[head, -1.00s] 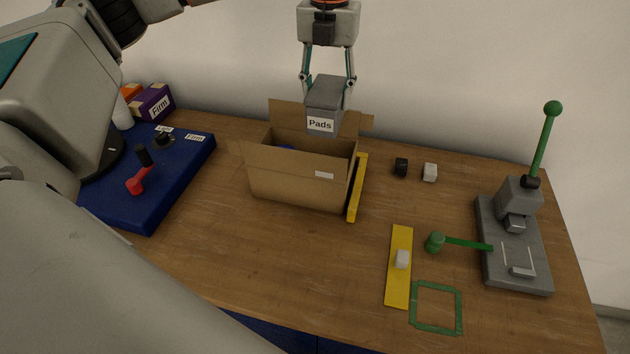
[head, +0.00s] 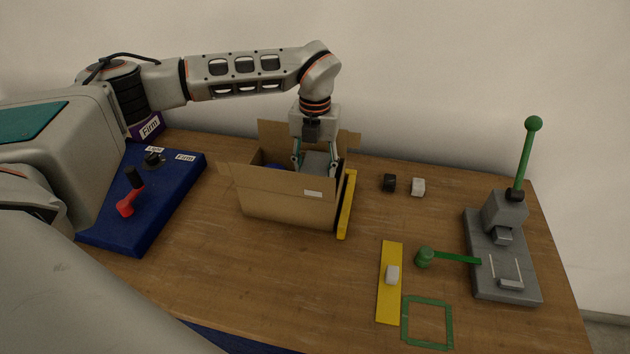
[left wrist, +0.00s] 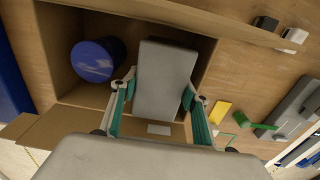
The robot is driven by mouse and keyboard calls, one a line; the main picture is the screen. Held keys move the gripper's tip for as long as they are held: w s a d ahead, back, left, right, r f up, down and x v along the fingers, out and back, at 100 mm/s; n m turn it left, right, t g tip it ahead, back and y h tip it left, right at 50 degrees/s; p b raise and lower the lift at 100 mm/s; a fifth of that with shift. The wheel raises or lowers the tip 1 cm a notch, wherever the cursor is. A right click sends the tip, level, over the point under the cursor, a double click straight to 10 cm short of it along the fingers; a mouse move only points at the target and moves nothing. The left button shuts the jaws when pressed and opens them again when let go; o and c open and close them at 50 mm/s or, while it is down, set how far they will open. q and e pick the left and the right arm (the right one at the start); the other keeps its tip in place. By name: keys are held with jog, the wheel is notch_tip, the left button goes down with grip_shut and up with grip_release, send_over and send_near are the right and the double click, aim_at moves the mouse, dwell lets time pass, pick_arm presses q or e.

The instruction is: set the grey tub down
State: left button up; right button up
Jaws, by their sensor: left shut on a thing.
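The grey tub (head: 318,160) is inside the right part of the open cardboard box (head: 285,205), mostly hidden by the front wall in the head view. My left gripper (head: 316,164) is shut on the tub from above, a finger on each side. In the left wrist view the tub (left wrist: 165,80) lies between the fingertips, beside a blue round container (left wrist: 98,60) in the same box. I cannot tell whether the tub touches the box floor. My right gripper is in neither view.
A yellow strip (head: 346,204) stands along the box's right side. A black block (head: 389,183) and a white block (head: 418,187) lie to the right. A grey press with a green lever (head: 525,160) stands far right. A blue board (head: 150,205) is at left.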

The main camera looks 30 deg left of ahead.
pick_arm(q)
notch_tip(320, 180, down, 4)
jog(key=shift+f+p, duration=0.15)
jog(key=shift+p, duration=0.15)
jog(key=shift+f, duration=0.15)
jog(key=o, duration=0.9)
jog(key=shift+f, duration=0.15)
jog(key=shift+o, duration=0.8)
